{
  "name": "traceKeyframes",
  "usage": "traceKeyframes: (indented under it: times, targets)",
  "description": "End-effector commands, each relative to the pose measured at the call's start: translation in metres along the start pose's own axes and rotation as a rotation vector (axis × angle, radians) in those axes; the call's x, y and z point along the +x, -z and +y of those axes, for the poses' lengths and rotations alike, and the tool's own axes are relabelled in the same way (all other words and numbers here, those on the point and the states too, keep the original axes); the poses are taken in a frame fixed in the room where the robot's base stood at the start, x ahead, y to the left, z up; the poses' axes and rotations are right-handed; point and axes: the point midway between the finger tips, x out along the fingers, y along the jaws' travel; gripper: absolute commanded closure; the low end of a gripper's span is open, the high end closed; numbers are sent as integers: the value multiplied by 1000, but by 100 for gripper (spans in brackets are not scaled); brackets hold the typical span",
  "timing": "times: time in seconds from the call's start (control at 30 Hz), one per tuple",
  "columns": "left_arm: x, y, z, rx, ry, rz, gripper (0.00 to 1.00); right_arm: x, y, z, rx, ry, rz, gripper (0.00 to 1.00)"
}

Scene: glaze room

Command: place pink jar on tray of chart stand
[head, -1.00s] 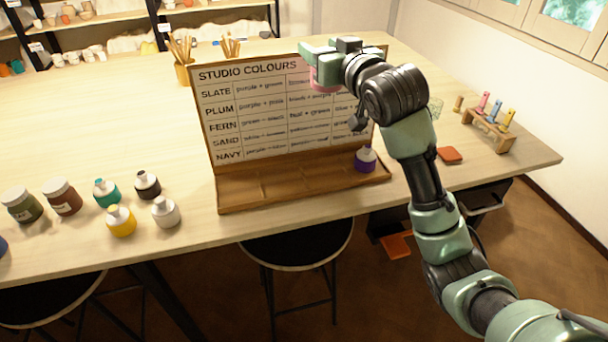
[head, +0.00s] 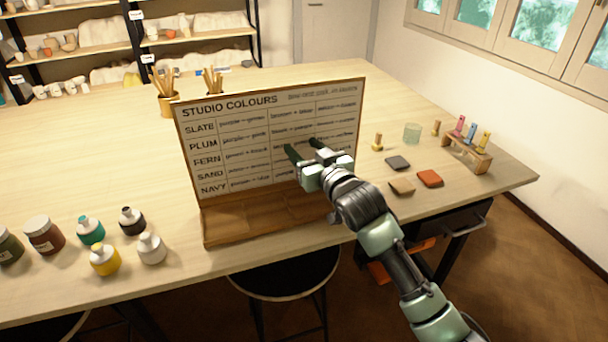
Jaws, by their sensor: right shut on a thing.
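The chart stand (head: 188,150) stands on the table with its colour chart facing me. Its wooden tray (head: 226,224) runs along the front, and the left part of it is bare. My right gripper (head: 302,151) is shut, in front of the chart's lower right part and above the tray. The pink jar that it holds is hidden behind the gripper and wrist. The right end of the tray, where a purple jar stood in the earlier view, is covered by my arm. My left gripper is not in view.
Several jars, such as a yellow one (head: 105,260) and a white one (head: 151,249), stand left of the stand. Right of it lie tiles (head: 430,178), a glass (head: 412,133) and a small rack (head: 467,153). A stool (head: 285,279) stands below the front edge.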

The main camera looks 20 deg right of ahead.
Motion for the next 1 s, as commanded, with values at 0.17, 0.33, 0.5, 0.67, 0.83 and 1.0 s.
traceKeyframes:
  times: [0.17,0.33,0.5,0.67,0.83,1.0]
  targets:
    - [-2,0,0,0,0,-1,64,2,-30,0,0,0,1,100]
    - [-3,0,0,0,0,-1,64,2,-44,0,1,0,1,100]
    - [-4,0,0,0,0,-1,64,4,-70,0,1,0,0,100]
    - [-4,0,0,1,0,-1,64,4,-79,0,0,1,4,100]
    - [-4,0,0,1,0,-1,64,4,-78,0,0,1,4,100]
    - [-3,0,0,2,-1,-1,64,4,-81,0,0,0,2,36]
